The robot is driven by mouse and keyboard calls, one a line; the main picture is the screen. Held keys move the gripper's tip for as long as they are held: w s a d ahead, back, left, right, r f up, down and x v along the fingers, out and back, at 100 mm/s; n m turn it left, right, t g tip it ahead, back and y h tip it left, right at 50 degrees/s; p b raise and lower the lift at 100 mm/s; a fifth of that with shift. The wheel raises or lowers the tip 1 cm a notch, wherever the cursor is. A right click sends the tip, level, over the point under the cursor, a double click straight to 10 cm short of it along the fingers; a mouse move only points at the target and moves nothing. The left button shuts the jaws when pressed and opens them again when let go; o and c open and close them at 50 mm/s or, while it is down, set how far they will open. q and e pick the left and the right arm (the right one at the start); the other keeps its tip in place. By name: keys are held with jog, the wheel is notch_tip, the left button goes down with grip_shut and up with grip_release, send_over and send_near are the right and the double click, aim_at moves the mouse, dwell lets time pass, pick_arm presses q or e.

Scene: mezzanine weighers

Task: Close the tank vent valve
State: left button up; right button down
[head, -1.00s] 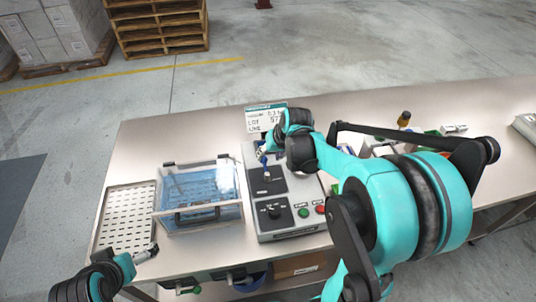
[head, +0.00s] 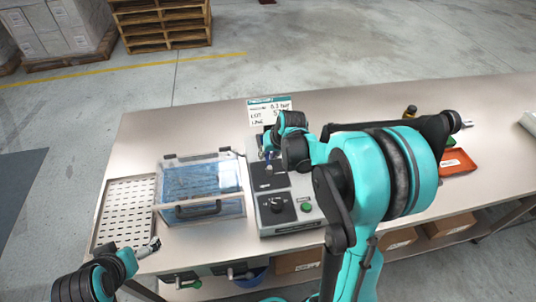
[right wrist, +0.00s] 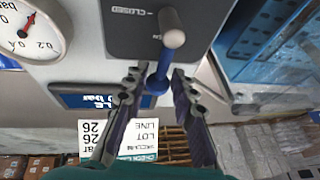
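The tank vent valve shows in the right wrist view as a lever (right wrist: 160,74) with a blue stem and a pale rounded end. It stands on a dark plate (right wrist: 134,36) with the word CLOSED printed beside it. My right gripper (right wrist: 157,80) has its two dark fingers on either side of the blue stem, with gaps visible, so it looks open around it. In the head view my right arm hides most of this gripper and part of the valve. My left gripper (head: 148,247) is low at the left, near the perforated tray; its finger gap is unclear.
A clear tank (head: 202,187) of blue liquid stands left of the grey console (head: 250,201), which has a dark knob (head: 276,204) and a green button (head: 307,207). A perforated tray (head: 127,212) is farther left. A gauge (right wrist: 28,30) and a label card (right wrist: 118,138) are near my right gripper.

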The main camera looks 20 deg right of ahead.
aim_at(283, 173)
jog(key=shift+d+m, duration=0.1)
jog(key=shift+m, duration=0.2)
jog(key=m+h, duration=0.1)
jog(key=s+d+m+h, duration=0.1)
jog(key=m, duration=0.1)
jog(key=shift+d+m, duration=0.15)
jog(key=shift+m, duration=0.15)
jog(key=m+h, duration=0.1)
jog(key=m, duration=0.1)
jog(key=s+d+m, duration=0.1)
jog(key=m, duration=0.1)
jog(key=shift+s+g+h, duration=0.15)
jog(key=shift+g+h, duration=0.25)
jog(key=m, duration=0.1)
jog(key=s+m+g+h, duration=0.1)
jog(key=m, duration=0.3)
jog(key=shift+s+d, duration=0.3)
jog(key=shift+s, duration=0.1)
jog(key=shift+s+a+m+g+h+b, duration=0.1)
jog(key=shift+s+m+g+h+b, duration=0.15)
jog(key=shift+s+m+g, duration=0.65)
jog(key=shift+s+m+g+h+b, duration=0.1)
jog(key=shift+m+g+h+b, duration=0.2)
jog(key=shift+m, duration=1.2)
jog(key=c, duration=1.3)
grip_release()
